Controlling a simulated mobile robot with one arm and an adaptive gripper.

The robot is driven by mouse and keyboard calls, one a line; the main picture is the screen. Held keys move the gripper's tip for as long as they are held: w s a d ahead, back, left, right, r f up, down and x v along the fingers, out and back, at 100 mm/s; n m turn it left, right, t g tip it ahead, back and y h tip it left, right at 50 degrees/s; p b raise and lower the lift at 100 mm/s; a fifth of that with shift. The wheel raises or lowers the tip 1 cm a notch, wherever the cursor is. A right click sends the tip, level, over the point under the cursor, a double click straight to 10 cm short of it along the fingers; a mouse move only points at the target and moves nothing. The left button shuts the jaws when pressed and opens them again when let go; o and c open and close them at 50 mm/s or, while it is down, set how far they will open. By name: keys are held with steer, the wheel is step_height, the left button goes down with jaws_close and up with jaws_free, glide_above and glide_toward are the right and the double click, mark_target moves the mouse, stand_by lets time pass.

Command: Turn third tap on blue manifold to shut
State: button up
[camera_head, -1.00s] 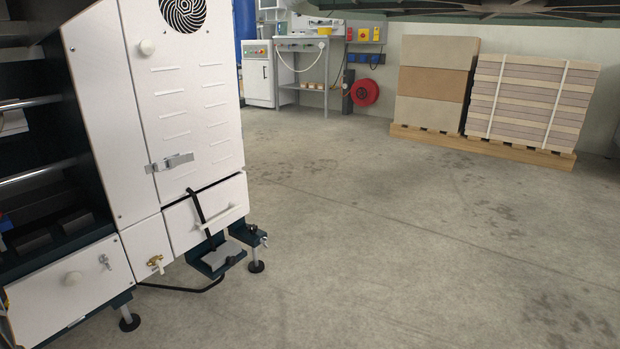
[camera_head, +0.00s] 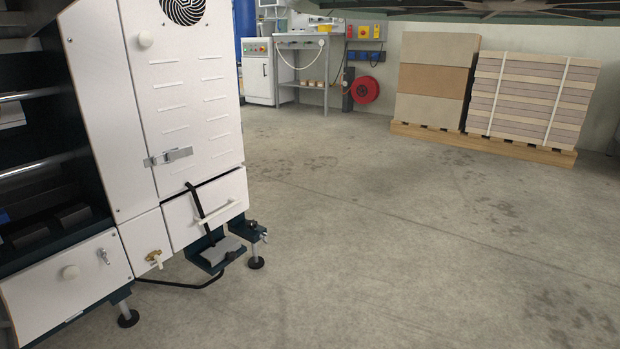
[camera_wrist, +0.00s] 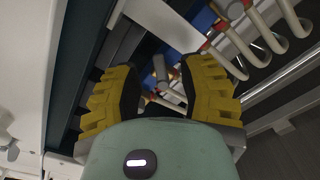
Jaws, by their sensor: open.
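The blue manifold (camera_wrist: 204,18) shows in part in the upper right of the wrist view, inside the machine. Pale curved hoses run from it, with red collars and brass fittings. My gripper (camera_wrist: 160,84) has two yellow ribbed fingers spread apart, with no grip on anything. A grey cylindrical part (camera_wrist: 160,68) shows in the gap between the fingers, beyond the tips; I cannot tell if it is a tap handle. My fingers hide part of the manifold, and I cannot tell which tap is third or how it is set. My gripper is not in the head view.
The white machine (camera_head: 178,100) with its dark open bay stands at the left. A latch (camera_head: 168,157) and a foot bracket (camera_head: 222,252) stick out from it. Grey rails (camera_wrist: 283,85) run near the hoses.

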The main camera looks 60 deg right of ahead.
steer(key=shift+w+d, duration=0.1)
steer(key=shift+w, duration=0.5)
steer(key=shift+o, duration=0.4)
steer(key=c, duration=0.8)
jaws_close()
steer(key=shift+s, duration=0.1)
